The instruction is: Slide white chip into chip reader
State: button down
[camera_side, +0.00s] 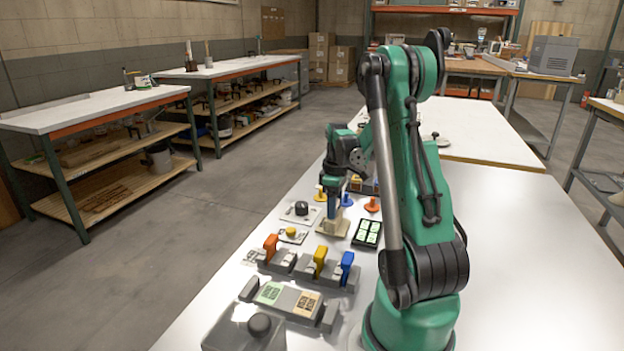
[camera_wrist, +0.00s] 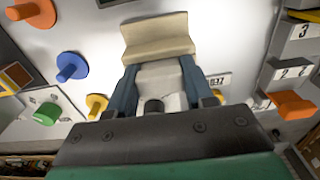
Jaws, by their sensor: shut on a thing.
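My gripper (camera_side: 332,210) points down at the far part of the bench fixtures. In the wrist view my gripper (camera_wrist: 160,70) has its two blue fingers on either side of a pale whitish piece (camera_wrist: 160,78), which looks like the white chip. Its lower part is hidden by the gripper body. Just beyond the fingertips is a cream block (camera_wrist: 158,36), which may be the chip reader. In the side view a cream base (camera_side: 332,229) sits directly below the fingers. I cannot tell whether the chip touches it or sits in it.
Blue (camera_wrist: 70,67) and orange (camera_wrist: 35,12) knobs are nearby. Orange, yellow (camera_side: 320,261) and blue levers and a grey fixture (camera_side: 283,298) lie nearer. The white bench (camera_side: 500,230) is clear at right.

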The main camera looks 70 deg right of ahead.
jog(key=shift+f, duration=0.15)
jog(key=shift+r, duration=0.2)
jog(key=shift+r, duration=1.35)
jog(key=shift+d, duration=0.1)
jog(key=shift+f, duration=1.55)
jog(key=shift+r, duration=0.2)
jog(key=shift+r, duration=1.4)
